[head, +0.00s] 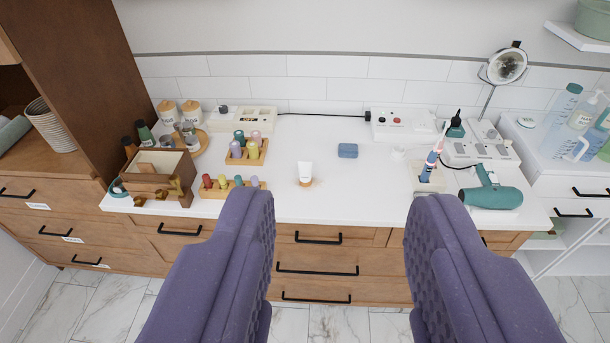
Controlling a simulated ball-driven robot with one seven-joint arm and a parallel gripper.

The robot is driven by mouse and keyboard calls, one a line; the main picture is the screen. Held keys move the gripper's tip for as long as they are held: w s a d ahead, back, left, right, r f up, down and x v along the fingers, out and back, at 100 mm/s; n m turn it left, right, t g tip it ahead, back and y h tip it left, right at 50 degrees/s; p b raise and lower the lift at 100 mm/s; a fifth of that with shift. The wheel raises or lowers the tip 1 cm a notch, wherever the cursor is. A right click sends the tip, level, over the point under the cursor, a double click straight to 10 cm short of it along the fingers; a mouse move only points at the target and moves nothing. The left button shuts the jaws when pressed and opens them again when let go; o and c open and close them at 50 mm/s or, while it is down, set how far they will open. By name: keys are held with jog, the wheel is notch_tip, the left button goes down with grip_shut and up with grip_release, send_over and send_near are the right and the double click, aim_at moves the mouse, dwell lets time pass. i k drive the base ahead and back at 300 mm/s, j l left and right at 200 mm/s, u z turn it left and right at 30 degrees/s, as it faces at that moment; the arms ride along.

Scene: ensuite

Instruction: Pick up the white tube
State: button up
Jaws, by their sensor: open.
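Nothing hides the tube.
Wooden racks of small bottles (244,152) and a wooden box (160,175) stand left of the tube. A blue block (348,151) lies behind it. A toothbrush holder (428,180) and a teal hair dryer (492,193) are at right.

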aim_at(304, 166)
jog(key=i+j+z, duration=0.3)
jog(key=i+j, duration=0.4)
jog(key=i, duration=0.25)
jog(key=i+j+z, duration=0.3)
jog(key=i+j, duration=0.6)
